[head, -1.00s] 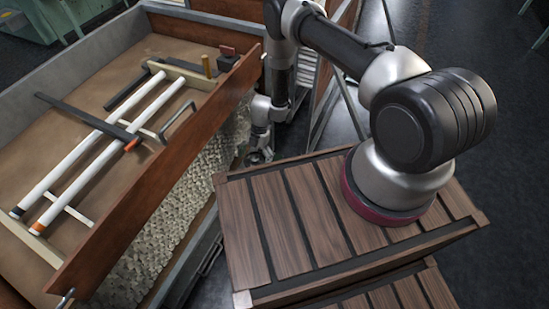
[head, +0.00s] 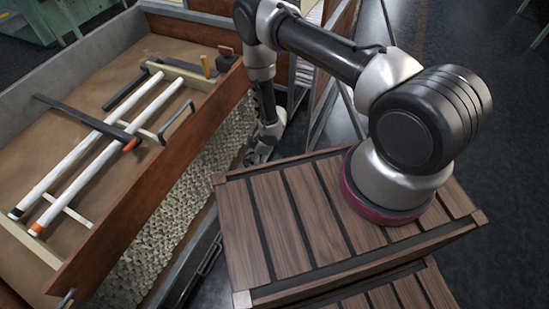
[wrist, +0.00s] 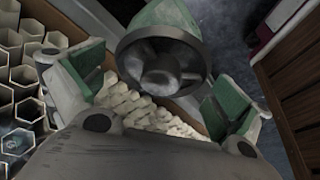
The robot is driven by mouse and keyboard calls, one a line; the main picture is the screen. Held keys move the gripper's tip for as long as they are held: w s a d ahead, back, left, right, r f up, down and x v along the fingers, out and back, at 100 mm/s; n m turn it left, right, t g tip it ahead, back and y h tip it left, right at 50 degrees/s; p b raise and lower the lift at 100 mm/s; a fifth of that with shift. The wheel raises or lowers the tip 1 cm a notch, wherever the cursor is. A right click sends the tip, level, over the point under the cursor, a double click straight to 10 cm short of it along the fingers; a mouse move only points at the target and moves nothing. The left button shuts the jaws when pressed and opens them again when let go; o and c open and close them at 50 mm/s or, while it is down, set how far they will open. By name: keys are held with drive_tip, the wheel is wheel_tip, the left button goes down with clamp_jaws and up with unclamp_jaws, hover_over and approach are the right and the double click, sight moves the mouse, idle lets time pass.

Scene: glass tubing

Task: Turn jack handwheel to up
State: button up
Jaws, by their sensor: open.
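The jack handwheel (wrist: 160,62) shows in the wrist view as a round dark-grey wheel with spokes and a hub, on a green body. It sits at the top middle, between and beyond my two fingers. My gripper (wrist: 155,92) is open, with green pads on both fingers and nothing between them close in. In the head view my gripper (head: 262,152) hangs low beside the bench, in the gap left of my wooden-topped base. The handwheel cannot be made out clearly in the head view. Which way it is set cannot be told.
A wooden tray (head: 140,185) on the left holds two white tubes (head: 95,150) and dark bars. Stacked pale hexagonal tubes (head: 165,215) fill the space under its side, and hexagonal tube ends (wrist: 25,75) show close by at left in the wrist view. Dark floor lies right.

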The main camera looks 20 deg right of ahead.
drive_tip(key=shift+m+t, duration=0.3)
drive_tip(key=shift+m, duration=0.5)
drive_tip(key=v, duration=0.7)
drive_tip(key=shift+r, duration=0.2)
drive_tip(key=s+d+r+m+g+h, duration=0.3)
drive_tip(key=s+d+r+m+h, duration=0.15)
drive_tip(key=s+d+m, duration=0.4)
drive_tip(key=s+a+r+h, duration=0.1)
drive_tip(key=s+a+r, duration=0.2)
drive_tip(key=r, duration=0.3)
drive_tip(key=s+a+r+g+h, duration=0.1)
drive_tip(key=s+a+r, duration=0.3)
drive_tip(key=s+r, duration=0.2)
drive_tip(key=shift+a+r+h, duration=0.15)
drive_tip(key=shift+r+h, duration=0.05)
drive_tip(key=shift+h, duration=0.15)
drive_tip(key=shift+m, duration=0.25)
